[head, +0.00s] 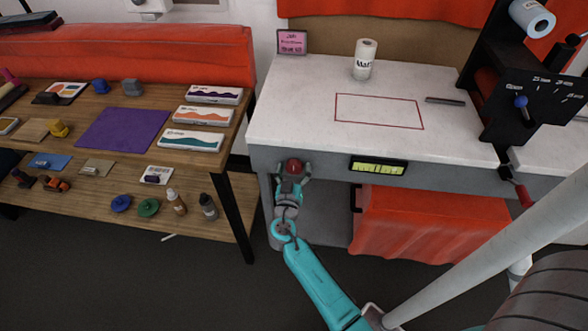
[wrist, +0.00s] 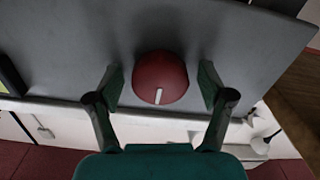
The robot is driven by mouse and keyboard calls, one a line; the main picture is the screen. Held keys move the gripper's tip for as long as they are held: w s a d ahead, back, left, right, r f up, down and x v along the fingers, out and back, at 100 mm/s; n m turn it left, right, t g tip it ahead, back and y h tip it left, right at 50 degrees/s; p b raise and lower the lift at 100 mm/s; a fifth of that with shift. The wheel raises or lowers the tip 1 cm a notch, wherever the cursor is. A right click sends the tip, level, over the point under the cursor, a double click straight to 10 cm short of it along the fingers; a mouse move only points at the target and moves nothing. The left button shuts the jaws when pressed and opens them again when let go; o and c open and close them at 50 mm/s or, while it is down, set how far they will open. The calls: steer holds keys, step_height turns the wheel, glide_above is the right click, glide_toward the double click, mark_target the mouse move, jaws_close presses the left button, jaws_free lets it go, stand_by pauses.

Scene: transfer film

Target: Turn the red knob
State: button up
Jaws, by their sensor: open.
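The red knob (head: 293,167) sits on the grey front panel of the white-topped workbench, near its left end, in the head view. In the wrist view the red knob (wrist: 160,78) is round, with a short white mark on its lower part. My gripper (head: 292,175) is at the knob in the head view. In the wrist view my gripper (wrist: 160,90) is open, with one finger on each side of the knob. Gaps show between the fingers and the knob. The knob's far side is hidden.
A green-lit display (head: 378,167) is on the same panel, right of the knob. A red cloth (head: 425,225) hangs below it. A wooden table (head: 228,150) with boxes and small items stands left. The benchtop (head: 300,100) holds a white roll (head: 364,60). A black machine (head: 510,100) stands right.

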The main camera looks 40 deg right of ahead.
steer(key=c, duration=1.2)
steer(key=shift+o, duration=0.2)
steer(key=shift+n, duration=0.4)
steer(key=n, duration=0.6)
steer(key=shift+n, duration=0.3)
steer(key=n, duration=0.3)
steer(key=shift+s, duration=0.1)
steer(key=shift+n, duration=2.1)
